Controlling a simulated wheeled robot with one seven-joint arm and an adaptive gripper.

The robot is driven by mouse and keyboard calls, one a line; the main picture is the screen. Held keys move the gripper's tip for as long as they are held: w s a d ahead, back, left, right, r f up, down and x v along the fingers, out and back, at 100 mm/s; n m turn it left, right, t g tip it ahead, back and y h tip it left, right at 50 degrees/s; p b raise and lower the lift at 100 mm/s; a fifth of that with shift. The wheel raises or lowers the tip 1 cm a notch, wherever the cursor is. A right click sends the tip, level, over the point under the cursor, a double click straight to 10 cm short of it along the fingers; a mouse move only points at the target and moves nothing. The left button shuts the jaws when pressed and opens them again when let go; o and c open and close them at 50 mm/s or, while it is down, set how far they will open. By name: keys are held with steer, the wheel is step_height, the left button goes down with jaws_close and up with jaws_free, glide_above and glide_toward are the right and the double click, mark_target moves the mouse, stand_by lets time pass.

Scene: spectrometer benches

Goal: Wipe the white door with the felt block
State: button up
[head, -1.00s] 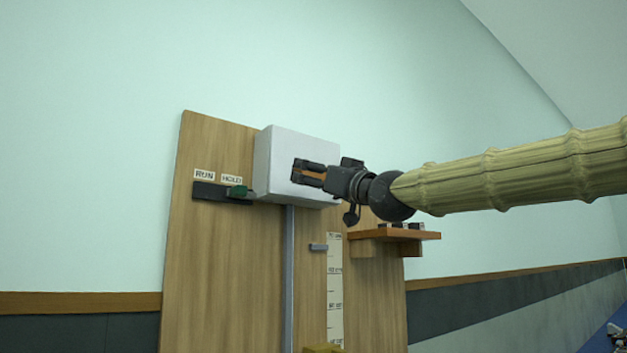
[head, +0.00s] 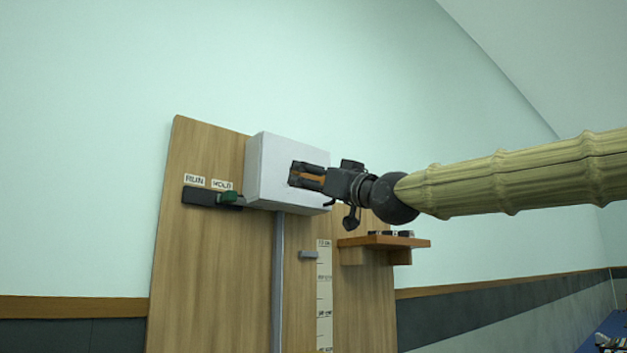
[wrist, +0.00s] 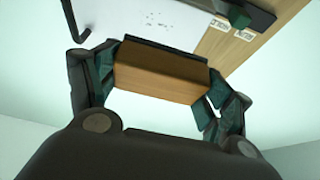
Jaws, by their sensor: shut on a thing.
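The white door (head: 272,165) is the pale front of a box on an upright wooden board. My gripper (head: 293,175) is in front of it, shut on the felt block (wrist: 160,75). The block has a wooden body and a dark felt edge (wrist: 165,50) on the side toward the door. In the wrist view, the white door (wrist: 185,32) fills the top middle, with several small dark marks on it. The gripper's fingers (wrist: 158,88) grip the block at both ends. I cannot tell whether the felt touches the door.
A dark slide with a green knob (head: 229,197) sits left of the box, under RUN and HOLD labels (head: 195,180). A small wooden shelf (head: 385,242) with dark items is right, below my wrist. A grey vertical bar (head: 278,280) and a scale strip (head: 324,290) run below.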

stand_by(0.3)
steer(key=p, duration=0.2)
glide_toward(284, 184)
steer(key=shift+r+x, duration=0.15)
steer(key=shift+x, duration=0.9)
steer(key=shift+r+x, duration=0.15)
steer(key=shift+x, duration=0.9)
steer(key=shift+w+a+p, duration=0.45)
steer(key=shift+w+a, duration=0.15)
steer(key=shift+a, duration=0.05)
steer(key=shift+d, duration=0.15)
steer(key=w+d+p, duration=0.1)
steer(key=w+d, duration=0.1)
steer(key=d, duration=0.1)
steer(key=shift+w+p, duration=0.2)
steer(key=shift+p, duration=0.1)
steer(key=shift+a, duration=0.1)
